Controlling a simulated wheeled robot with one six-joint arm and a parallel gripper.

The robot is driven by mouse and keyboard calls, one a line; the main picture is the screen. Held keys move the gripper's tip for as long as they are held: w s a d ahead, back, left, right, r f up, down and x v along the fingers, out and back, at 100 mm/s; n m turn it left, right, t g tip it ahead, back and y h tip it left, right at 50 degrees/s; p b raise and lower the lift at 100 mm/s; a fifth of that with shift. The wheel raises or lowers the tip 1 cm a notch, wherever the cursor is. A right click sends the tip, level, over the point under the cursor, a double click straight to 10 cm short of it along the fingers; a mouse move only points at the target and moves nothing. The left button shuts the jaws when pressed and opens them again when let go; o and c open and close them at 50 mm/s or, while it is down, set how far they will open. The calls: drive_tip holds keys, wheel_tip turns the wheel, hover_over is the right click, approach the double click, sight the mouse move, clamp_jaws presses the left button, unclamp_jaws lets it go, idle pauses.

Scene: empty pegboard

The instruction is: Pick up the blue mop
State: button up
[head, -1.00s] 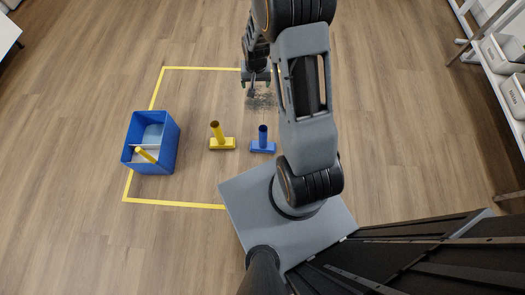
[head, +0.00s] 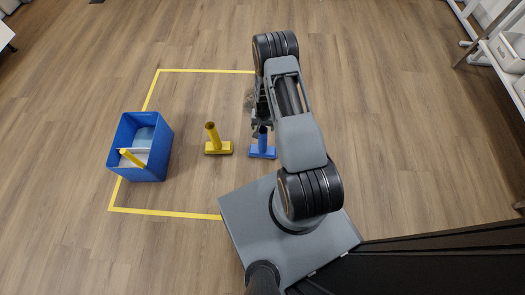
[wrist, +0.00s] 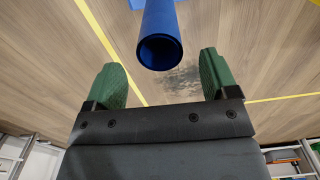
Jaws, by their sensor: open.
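The blue mop (head: 262,151) stands upright on the floor, its flat blue head down and its handle up, inside the yellow-taped area. In the wrist view its round, hollow handle (wrist: 162,38) points toward my gripper. My gripper (wrist: 162,75) is open, with one green finger on each side of the handle's line. The handle end lies just beyond or level with the fingertips, and I see no contact. In the head view my gripper (head: 260,118) is right by the top of the handle, partly hidden by my arm.
A yellow mop (head: 212,140) stands just left of the blue one. A blue bin (head: 157,165) with a divider and a yellow handle (head: 131,157) in it is farther left. Yellow tape (head: 165,213) marks the floor. A grey patch of debris (wrist: 184,80) lies near the mop. Shelves stand at the right.

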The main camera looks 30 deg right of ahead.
sight(263, 132)
drive_tip(key=shift+f+b, duration=1.35)
drive_tip(key=shift+f, duration=1.7)
drive_tip(key=shift+r, duration=0.1)
drive_tip(key=c, duration=1.4)
drive_tip(key=shift+r, duration=0.1)
